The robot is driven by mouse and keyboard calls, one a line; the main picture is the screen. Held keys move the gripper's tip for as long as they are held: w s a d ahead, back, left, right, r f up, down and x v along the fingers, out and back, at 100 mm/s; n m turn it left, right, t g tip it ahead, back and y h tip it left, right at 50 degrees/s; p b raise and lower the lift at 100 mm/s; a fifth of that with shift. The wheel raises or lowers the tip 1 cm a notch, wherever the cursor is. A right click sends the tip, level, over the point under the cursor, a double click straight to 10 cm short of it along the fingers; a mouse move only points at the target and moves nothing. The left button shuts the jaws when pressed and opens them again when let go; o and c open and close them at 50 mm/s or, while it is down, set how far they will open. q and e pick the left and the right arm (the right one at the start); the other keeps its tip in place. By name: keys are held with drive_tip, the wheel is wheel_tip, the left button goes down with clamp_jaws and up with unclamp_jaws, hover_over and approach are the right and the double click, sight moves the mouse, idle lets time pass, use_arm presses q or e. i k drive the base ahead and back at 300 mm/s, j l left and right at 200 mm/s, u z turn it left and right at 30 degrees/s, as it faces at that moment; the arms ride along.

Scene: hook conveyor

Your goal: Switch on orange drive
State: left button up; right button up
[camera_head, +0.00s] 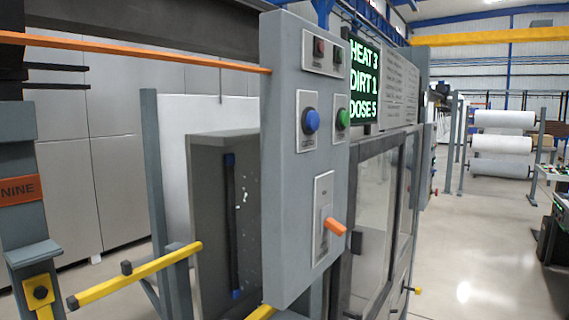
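A grey control box (280,180) stands upright in the middle of the view. Low on its front is a light plate (321,205) with an orange lever (336,227) sticking out to the right and slightly down. Higher up are a blue knob (311,121) and a green button (343,118), with a dark red button (319,47) near the top. Small labels on the plates are too small to read. Neither of my grippers is in view.
A display (363,80) reads HEAT 3, DIRT 1, DOSE 5. An orange rail (130,50) runs to the box from the left. Yellow bars (140,272) jut out at lower left, near a post with a NINE sign (18,189). Open floor (460,250) lies right.

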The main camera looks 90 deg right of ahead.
sight(332, 225)
drive_tip(key=z, duration=2.8)
drive_tip(key=k, duration=0.5)
drive_tip(key=z, duration=0.05)
